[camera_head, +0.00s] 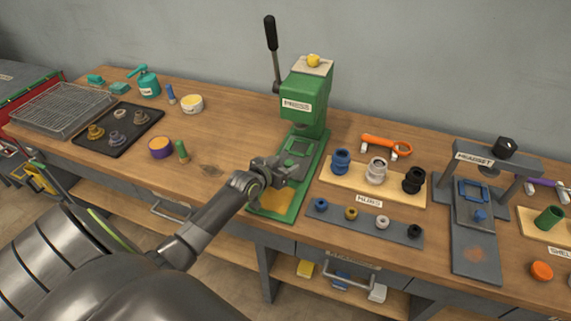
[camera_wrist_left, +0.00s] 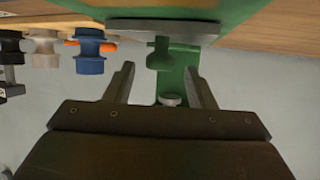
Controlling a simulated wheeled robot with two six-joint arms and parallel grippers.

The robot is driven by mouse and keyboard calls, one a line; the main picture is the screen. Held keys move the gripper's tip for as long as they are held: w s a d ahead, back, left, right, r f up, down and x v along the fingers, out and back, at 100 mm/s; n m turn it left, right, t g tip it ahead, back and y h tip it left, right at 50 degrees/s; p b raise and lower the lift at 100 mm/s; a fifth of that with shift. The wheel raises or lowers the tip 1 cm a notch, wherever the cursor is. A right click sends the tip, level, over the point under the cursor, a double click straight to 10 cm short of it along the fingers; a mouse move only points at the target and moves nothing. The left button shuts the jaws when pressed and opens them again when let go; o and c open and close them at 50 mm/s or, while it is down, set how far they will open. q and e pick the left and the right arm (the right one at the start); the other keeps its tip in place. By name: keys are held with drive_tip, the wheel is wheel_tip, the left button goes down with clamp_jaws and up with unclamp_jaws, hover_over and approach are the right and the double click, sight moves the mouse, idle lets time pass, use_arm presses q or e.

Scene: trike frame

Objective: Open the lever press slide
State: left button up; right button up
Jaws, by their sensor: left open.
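The green lever press (camera_head: 304,100) stands at the back middle of the bench, its black lever (camera_head: 272,45) pointing up. Its green base (camera_head: 316,165) runs toward the front edge, with a yellow-orange patch at the near end. The slide, a green plate with a frame (camera_head: 299,147), lies on the base below the press head. My left gripper (camera_head: 285,168) is low over the base, just in front of the slide. I cannot tell contact.
A wooden rack of hubs (camera_head: 372,184) and a grey strip of small rings (camera_head: 365,222) lie close right of the press. The grey headset press (camera_head: 475,220) stands farther right.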

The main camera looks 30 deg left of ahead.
use_arm(q)
drive_tip(key=shift+w+f, duration=0.1)
drive_tip(key=shift+w, duration=0.25)
clamp_jaws()
